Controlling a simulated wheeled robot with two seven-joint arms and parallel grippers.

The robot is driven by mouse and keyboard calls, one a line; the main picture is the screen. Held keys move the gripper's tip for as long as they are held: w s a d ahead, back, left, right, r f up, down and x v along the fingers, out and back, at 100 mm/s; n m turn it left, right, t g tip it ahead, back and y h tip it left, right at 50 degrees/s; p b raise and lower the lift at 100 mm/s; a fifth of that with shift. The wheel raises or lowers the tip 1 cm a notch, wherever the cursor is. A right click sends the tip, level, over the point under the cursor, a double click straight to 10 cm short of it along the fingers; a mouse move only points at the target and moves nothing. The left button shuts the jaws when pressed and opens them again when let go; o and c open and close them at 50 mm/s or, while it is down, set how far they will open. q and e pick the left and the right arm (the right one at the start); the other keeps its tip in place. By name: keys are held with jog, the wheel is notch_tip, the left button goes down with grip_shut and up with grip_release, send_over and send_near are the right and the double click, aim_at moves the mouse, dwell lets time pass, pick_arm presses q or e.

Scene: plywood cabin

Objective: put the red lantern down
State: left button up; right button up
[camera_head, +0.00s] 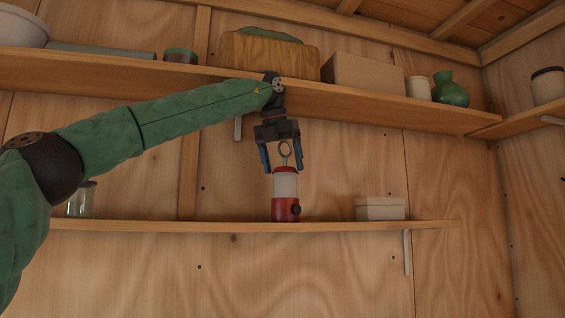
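The red lantern (286,185) has a red top and base, a pale middle and a thin wire ring on top. It is upright at the lower shelf (180,226), its base level with the shelf's front edge and seemingly resting on it. My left gripper (282,164) points down just above the lantern. Its two fingers are spread wide, one on each side of the ring, with visible gaps between. It looks open and not gripping the ring. My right gripper is not in view.
A white box (380,208) stands right of the lantern on the lower shelf, and a glass jar (80,200) stands far left. The upper shelf (420,108), close to my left wrist, holds a wooden board (268,55), a cardboard box (362,75) and a green vase (450,92).

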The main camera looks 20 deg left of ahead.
aim_at(280, 144)
pick_arm(q)
jog(key=shift+d+r, duration=0.1)
jog(key=shift+d, duration=0.05)
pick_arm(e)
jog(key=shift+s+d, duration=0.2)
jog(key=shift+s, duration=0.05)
pick_arm(q)
jog(key=shift+r, duration=0.1)
jog(key=shift+s+r, duration=0.1)
jog(key=b+v, duration=0.2)
jog(key=v, duration=0.1)
jog(key=shift+s+r, duration=0.15)
jog(key=shift+r, duration=0.2)
jog(key=b+v, duration=0.1)
jog(key=v, duration=0.7)
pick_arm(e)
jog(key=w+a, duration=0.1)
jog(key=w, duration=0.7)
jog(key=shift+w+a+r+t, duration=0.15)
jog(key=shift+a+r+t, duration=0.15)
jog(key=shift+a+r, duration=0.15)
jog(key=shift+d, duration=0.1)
